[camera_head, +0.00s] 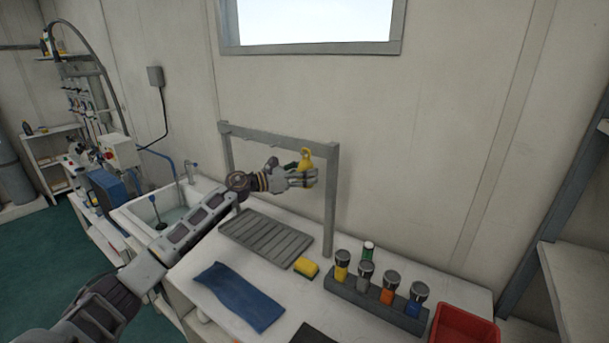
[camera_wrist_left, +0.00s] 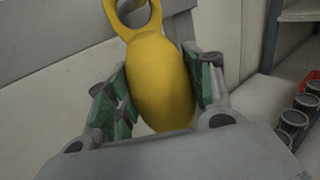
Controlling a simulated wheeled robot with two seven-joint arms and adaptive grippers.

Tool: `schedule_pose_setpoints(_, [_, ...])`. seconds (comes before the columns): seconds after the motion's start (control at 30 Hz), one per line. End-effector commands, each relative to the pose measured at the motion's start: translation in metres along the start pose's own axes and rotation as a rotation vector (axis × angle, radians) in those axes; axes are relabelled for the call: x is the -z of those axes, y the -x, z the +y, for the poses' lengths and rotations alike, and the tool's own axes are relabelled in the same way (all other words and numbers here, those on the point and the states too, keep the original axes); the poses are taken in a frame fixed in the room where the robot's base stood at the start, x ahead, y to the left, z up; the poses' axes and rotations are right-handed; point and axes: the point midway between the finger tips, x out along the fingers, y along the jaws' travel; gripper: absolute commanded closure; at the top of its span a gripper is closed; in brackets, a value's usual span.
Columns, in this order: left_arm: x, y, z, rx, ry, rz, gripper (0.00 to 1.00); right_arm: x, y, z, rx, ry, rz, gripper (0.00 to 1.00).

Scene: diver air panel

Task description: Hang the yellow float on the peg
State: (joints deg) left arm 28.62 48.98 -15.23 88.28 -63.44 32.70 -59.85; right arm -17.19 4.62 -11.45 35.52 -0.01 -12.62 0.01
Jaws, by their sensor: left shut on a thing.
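The yellow float (camera_head: 307,158) is held up near the crossbar of the grey rack (camera_head: 333,205), toward its right end. My left gripper (camera_head: 304,178) is shut on the float's body. In the left wrist view the float (camera_wrist_left: 163,85) stands between the two green-padded fingers (camera_wrist_left: 162,90), with its ring at the top in front of the grey crossbar (camera_wrist_left: 60,50). A peg tip seems to show at the ring, but I cannot tell whether the ring is around it or in front of it. My right gripper is not in view.
A grooved drain tray (camera_head: 265,238), a yellow sponge (camera_head: 306,269) and a blue cloth (camera_head: 238,296) lie on the counter. A grey holder (camera_head: 345,291) with several coloured canisters stands right of them, beside a red bin (camera_head: 465,325). A sink (camera_head: 160,207) is at left.

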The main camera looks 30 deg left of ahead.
Motion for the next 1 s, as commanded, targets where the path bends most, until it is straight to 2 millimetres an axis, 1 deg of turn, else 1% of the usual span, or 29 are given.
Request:
schedule_pose_setpoints(0.17, [0.0005, -0.0010, 0.0008, 0.000, -0.001, -0.001, 0.74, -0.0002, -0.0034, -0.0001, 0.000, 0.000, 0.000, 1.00])
schedule_pose_setpoints(0.8, [0.0002, -0.0011, 0.0010, -0.001, -0.001, -0.001, 0.74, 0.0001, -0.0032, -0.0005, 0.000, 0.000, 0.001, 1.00])
schedule_pose_setpoints(0.83, [0.0002, -0.0011, 0.0010, -0.001, -0.001, -0.001, 0.44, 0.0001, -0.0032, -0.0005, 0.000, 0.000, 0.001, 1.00])
schedule_pose_setpoints(1.0, [0.0003, -0.0011, 0.0010, -0.001, 0.000, -0.001, 0.23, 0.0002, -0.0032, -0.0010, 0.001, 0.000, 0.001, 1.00])
